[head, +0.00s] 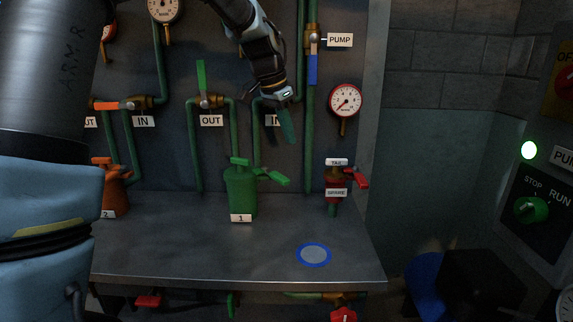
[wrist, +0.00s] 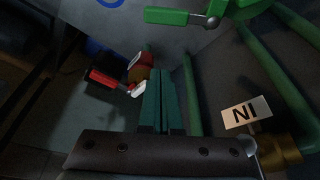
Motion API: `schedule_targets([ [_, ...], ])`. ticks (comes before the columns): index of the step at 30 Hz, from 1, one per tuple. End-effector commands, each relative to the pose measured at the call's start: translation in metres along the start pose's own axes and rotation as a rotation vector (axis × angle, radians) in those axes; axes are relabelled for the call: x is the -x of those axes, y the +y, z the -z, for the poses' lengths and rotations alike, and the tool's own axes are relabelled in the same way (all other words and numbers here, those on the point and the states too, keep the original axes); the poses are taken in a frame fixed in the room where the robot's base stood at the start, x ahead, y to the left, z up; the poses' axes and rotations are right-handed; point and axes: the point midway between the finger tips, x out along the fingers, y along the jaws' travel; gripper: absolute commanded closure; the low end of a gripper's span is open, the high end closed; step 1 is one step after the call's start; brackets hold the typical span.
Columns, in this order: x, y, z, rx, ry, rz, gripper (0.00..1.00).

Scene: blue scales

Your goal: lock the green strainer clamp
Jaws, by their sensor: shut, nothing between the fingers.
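The green strainer (head: 240,195), labelled 1, stands upright on the grey bench. Its green clamp handle (head: 273,177) sticks out to the right of its lid, sloping slightly down. In the wrist view the clamp handle (wrist: 170,16) lies at the top, with a grey ball joint at its right end, next to part of the green strainer (wrist: 245,9). My gripper (head: 291,138) points down, above and slightly right of the clamp handle, apart from it. Its green fingers are together and empty, as the wrist view also shows (wrist: 160,74).
An orange strainer (head: 112,190) labelled 2 stands at left. A red spare valve (head: 335,190) stands at right, with a blue ring (head: 313,254) on the bench (head: 185,250). Green pipes (head: 308,140) and a gauge (head: 345,100) line the panel behind. The front bench is mostly clear.

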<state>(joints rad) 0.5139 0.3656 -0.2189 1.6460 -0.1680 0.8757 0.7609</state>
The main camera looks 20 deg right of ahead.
Motion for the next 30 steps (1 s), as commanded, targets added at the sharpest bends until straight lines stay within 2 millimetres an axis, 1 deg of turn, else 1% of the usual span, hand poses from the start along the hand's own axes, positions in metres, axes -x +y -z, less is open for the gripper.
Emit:
schedule_targets([
  [5,-0.021,0.001,-0.001,0.001,-0.004,-0.005,1.00],
  [16,-0.096,0.001,-0.001,0.000,-0.005,-0.005,1.00],
  [17,-0.098,0.001,-0.002,0.001,-0.005,-0.004,1.00],
  [18,-0.090,0.000,-0.010,0.002,-0.003,-0.001,1.00],
  [21,-0.086,0.000,-0.023,0.002,-0.003,-0.002,1.00],
  [24,-0.085,0.000,-0.032,0.001,-0.003,-0.002,1.00],
  [30,-0.084,0.001,-0.038,0.000,-0.002,-0.003,1.00],
])
